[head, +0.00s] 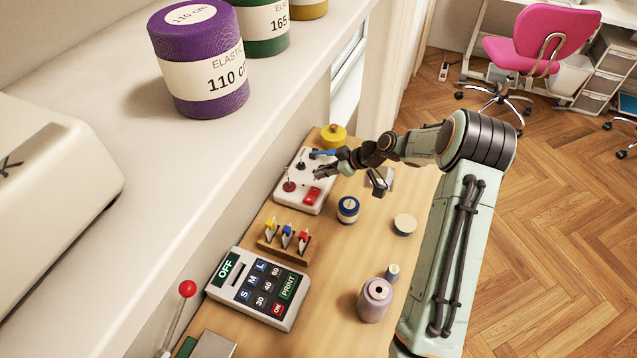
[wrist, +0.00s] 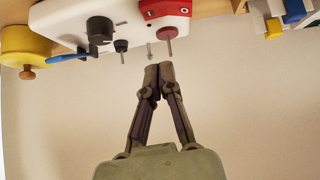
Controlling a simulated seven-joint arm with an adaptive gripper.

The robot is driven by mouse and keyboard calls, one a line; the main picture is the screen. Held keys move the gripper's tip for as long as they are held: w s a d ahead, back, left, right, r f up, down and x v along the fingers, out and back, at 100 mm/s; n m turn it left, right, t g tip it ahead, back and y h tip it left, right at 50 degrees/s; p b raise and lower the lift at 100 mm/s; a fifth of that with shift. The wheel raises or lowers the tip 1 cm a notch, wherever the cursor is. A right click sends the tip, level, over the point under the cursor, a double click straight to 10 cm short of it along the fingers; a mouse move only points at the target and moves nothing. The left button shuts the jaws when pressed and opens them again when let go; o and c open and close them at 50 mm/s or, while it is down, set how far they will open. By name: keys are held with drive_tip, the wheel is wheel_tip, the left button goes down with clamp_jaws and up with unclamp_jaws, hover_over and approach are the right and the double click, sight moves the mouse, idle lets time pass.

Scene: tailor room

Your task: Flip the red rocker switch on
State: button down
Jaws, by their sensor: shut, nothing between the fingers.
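The red rocker switch (head: 312,195) sits on the front right part of a white control box (head: 318,208) on the wooden table. In the wrist view the red rocker (wrist: 160,8) shows at the top edge, partly cut off, with a white ring mark at one end. My gripper (head: 319,174) is over the box, behind the rocker in the head view, and is empty. In the wrist view my gripper (wrist: 158,67) has its fingertips together, below the rocker and apart from it.
The box also carries a red-knobbed lever (wrist: 168,32), a black dial (wrist: 100,28) and a black-capped lever (wrist: 121,46), close to my fingertips. A yellow round container (head: 334,134) stands behind. A blue-topped jar (head: 348,209) and a rack of colored clips (head: 286,243) stand nearer.

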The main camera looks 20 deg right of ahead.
drive_tip(key=d+v, duration=0.1)
drive_tip(key=v, duration=0.7)
drive_tip(key=shift+w, duration=0.25)
drive_tip(key=shift+r, duration=0.1)
drive_tip(key=s+a+r+m+g+h, duration=0.3)
drive_tip(key=s+a+r+g, duration=0.3)
drive_tip(key=s+a, duration=0.65)
drive_tip(key=s+a+r+m+h, duration=0.1)
drive_tip(key=s+a+m, duration=0.1)
drive_tip(key=s, duration=0.7)
drive_tip(key=s+a+r+m+h, duration=0.1)
drive_tip(key=s+a+m, duration=0.2)
drive_tip(key=s, duration=0.5)
drive_tip(key=shift+s+a+r+g, duration=0.15)
drive_tip(key=shift+s+a+g, duration=0.25)
drive_tip(key=shift+a, duration=0.3)
drive_tip(key=shift+w, duration=0.1)
